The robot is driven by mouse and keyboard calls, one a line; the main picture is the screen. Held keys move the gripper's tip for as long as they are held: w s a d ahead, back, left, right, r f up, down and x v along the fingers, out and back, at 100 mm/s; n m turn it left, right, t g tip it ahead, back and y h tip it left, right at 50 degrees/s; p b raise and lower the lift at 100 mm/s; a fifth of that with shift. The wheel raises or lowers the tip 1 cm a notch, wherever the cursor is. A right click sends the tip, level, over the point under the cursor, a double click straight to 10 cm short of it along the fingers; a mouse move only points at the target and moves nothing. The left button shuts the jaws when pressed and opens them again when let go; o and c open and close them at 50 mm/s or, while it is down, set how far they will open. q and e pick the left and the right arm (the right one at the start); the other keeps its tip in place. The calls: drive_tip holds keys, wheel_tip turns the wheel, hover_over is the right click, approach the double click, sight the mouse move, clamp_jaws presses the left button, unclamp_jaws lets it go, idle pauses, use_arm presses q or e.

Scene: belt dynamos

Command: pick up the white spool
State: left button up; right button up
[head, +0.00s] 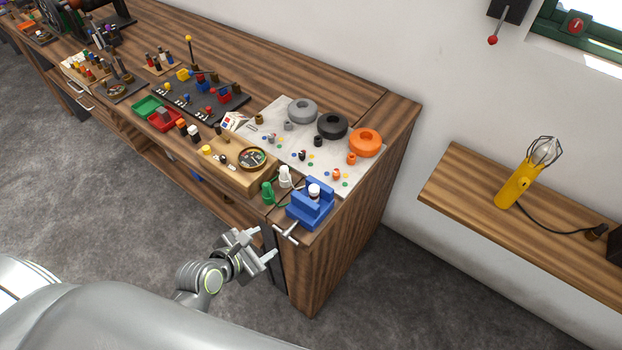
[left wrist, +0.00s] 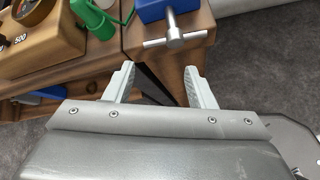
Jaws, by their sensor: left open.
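The white spool (head: 285,177) stands upright near the front edge of the workbench, between a green spool (head: 267,192) and a blue vise (head: 312,206). In the left wrist view a sliver of white at the top edge, behind the green spool (left wrist: 95,20), may be it. My left gripper (head: 262,245) is open and empty, in front of the bench edge and short of the spools. It also shows in the left wrist view (left wrist: 159,78), with its two fingers apart below the vise handle. My right gripper is not in view.
The blue vise's metal handle (head: 286,233) juts past the bench edge close to my left gripper. The vise holds a small white-topped piece (head: 314,191). Grey, black and orange rings (head: 365,142) lie behind.

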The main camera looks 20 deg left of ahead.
use_arm(q)
wheel_tip(320, 180, up, 12)
drive_tip(key=d+n+t+h+p, duration=0.1)
drive_tip(key=d+n+p, duration=0.1)
drive_tip(key=n, duration=0.2)
drive_tip(key=p, duration=0.2)
approach(313, 189)
drive_tip(key=shift+w+d+f, duration=0.1)
drive_tip(key=shift+w+f, duration=0.35)
drive_tip(key=shift+f, duration=0.35)
drive_tip(key=shift+w+d+f, duration=0.2)
drive_tip(key=shift+w+f, duration=0.15)
drive_tip(key=shift+w, duration=0.4)
drive_tip(key=p+x, duration=0.1)
drive_tip(key=x, duration=0.2)
drive_tip(key=shift+w+d+p, duration=0.2)
drive_tip(key=shift+w+p, duration=0.15)
drive_tip(key=shift+w, duration=0.05)
drive_tip(key=shift+w+d+f, duration=0.15)
drive_tip(key=shift+w+f, duration=0.1)
drive_tip(key=shift+w, duration=0.2)
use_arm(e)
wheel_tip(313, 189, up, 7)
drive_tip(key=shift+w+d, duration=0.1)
